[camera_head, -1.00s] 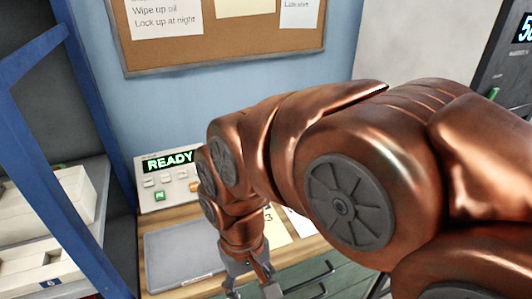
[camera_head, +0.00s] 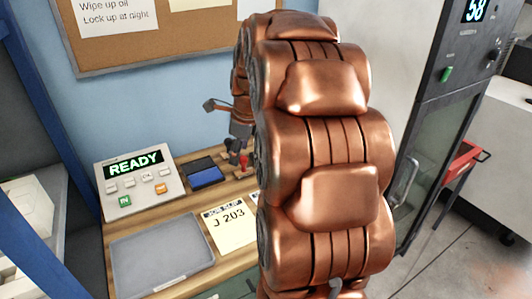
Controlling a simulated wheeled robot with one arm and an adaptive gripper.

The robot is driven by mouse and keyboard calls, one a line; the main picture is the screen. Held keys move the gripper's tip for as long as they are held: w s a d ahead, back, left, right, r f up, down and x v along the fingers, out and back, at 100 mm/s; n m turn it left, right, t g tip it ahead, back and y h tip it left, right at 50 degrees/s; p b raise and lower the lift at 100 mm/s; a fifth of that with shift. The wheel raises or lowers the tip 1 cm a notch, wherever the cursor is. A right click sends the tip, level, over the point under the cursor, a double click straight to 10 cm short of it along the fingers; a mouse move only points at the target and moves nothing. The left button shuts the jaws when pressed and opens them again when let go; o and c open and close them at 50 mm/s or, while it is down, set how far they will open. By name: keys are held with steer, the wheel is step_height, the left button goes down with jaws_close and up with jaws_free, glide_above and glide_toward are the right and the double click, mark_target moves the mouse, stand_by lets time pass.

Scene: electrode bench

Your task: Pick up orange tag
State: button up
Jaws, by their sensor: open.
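I cannot make out an orange tag in the head view; my copper arm hides much of the bench's right side. My gripper (camera_head: 226,132) is at the back of the bench, above the blue pad, with its fingers apart. One finger reaches left and the other points down. Nothing shows between them, though the arm partly hides the gripper.
A console (camera_head: 139,184) reading READY stands at the back left. A grey tray (camera_head: 162,255), a job slip (camera_head: 231,225) marked J 203, an open blue pad (camera_head: 206,176) and a small red-topped object (camera_head: 243,168) are on the bench. A tall cabinet (camera_head: 430,130) stands right.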

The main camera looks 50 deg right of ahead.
steer(key=d+m+t+h, duration=0.1)
steer(key=d+m, duration=0.8)
steer(key=d, duration=0.4)
steer(key=shift+w+d+p+x, duration=0.15)
steer(key=shift+p+x, duration=0.3)
steer(key=shift+x, duration=1.5)
steer(key=shift+w+d+p+x, duration=0.15)
steer(key=shift+p+x, duration=0.3)
steer(key=shift+x, duration=1.45)
steer(key=shift+r, duration=0.15)
steer(key=c, duration=0.6)
steer(key=shift+o, duration=0.2)
steer(key=shift+r, duration=0.1)
step_height(320, 180, up, 10)
steer(key=shift+f+b, duration=0.1)
steer(key=shift+b, duration=1)
